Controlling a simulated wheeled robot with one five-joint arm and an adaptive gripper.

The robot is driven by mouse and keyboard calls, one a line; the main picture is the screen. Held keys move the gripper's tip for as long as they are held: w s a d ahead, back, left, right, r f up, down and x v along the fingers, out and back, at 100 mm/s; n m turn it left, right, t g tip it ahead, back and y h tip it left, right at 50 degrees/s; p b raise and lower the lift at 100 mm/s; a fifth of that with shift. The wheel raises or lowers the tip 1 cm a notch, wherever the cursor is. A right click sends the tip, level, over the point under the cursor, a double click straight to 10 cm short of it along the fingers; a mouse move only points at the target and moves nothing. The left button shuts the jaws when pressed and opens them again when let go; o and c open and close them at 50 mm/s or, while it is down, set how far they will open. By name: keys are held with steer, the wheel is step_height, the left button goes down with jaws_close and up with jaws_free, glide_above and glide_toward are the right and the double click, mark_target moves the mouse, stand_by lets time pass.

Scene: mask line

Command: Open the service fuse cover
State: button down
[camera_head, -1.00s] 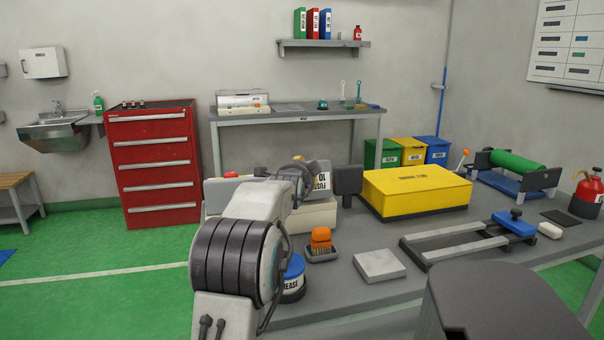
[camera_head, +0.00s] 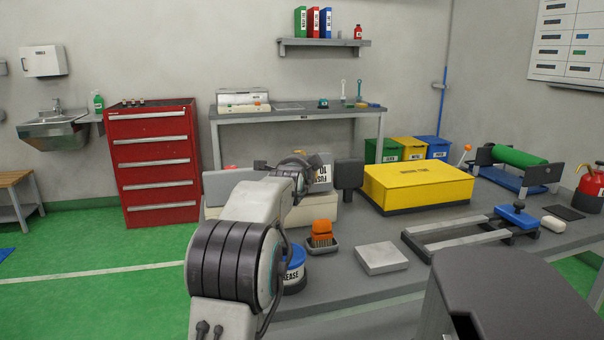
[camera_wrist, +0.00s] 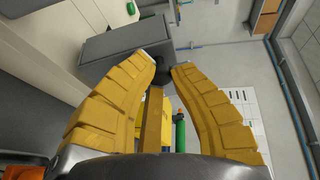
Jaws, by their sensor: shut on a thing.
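The service fuse cover seems to be the grey panel (camera_head: 228,184) that stands raised at the left end of the pale cream box (camera_head: 312,214), partly hidden behind my arm. In the wrist view the grey cover (camera_wrist: 122,45) rises beside the pale box side. My gripper (camera_wrist: 167,66) has its yellow fingers closed around a dark knob (camera_wrist: 166,75) at the cover's edge.
A yellow box (camera_head: 417,186) and a dark upright panel (camera_head: 348,174) stand to the right. A slide rail (camera_head: 460,236) lies farther right.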

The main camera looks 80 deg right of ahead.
steer(key=b, duration=0.2)
steer(key=a+f+h+b, duration=0.1)
steer(key=b, duration=0.2)
steer(key=shift+s+f+m, duration=0.1)
steer(key=shift+s+m, duration=0.15)
steer(key=shift+m, duration=0.05)
steer(key=c, duration=1.1)
jaws_free()
steer(key=shift+o, duration=0.2)
steer(key=a, duration=1.2)
steer(key=shift+w+r, duration=0.15)
steer(key=shift+r, duration=0.2)
